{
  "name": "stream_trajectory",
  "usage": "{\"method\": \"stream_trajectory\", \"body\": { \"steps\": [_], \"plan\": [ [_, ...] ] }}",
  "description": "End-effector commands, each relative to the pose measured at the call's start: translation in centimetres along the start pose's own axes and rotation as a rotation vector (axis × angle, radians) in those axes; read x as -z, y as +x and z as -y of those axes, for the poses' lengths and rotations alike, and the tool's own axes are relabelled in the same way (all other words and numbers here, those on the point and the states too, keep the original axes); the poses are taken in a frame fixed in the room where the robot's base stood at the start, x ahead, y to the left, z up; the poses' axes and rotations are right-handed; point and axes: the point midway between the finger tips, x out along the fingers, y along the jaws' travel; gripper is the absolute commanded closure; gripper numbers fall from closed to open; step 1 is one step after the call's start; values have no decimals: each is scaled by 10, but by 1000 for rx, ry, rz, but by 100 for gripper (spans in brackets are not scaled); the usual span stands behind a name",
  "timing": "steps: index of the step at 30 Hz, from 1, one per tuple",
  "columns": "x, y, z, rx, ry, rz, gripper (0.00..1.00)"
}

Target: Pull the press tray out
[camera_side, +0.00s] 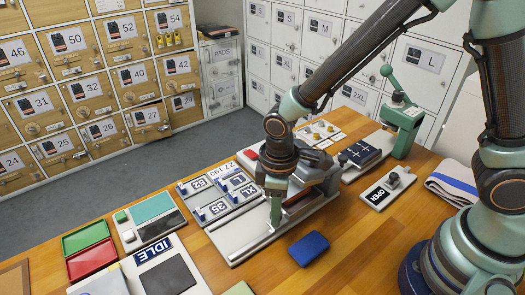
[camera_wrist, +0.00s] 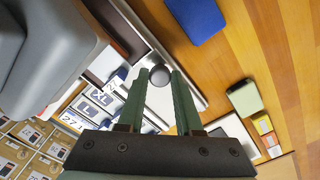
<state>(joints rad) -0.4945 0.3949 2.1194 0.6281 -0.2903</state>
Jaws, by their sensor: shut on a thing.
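The heat press (camera_side: 316,178) stands on a long pale metal base (camera_side: 243,240) in the middle of the table. My gripper (camera_side: 275,222) points down over the front part of this base. In the wrist view my gripper's two green fingers (camera_wrist: 160,76) close on a round grey knob (camera_wrist: 160,75), the handle of the press tray. The grey press body (camera_wrist: 45,45) fills the upper left of that view. My arm and fingers hide much of the tray in the side view, and I cannot tell how far out it stands.
A blue pad (camera_side: 308,248) lies on the table just right of the base. Grey tiles with size labels (camera_side: 222,194) sit close at the left. A green hand press (camera_side: 402,120), an OPEN sign (camera_side: 388,188) and a folded towel (camera_side: 455,184) stand to the right.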

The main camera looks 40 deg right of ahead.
Motion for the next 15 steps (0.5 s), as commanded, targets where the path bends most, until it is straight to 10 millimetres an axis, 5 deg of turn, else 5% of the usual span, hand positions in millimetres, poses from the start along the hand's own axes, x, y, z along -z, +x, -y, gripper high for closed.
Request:
{"method": "stream_trajectory", "body": {
  "steps": [15],
  "plan": [
    [81,-1,80,0,-3,-4,100]
  ]
}}
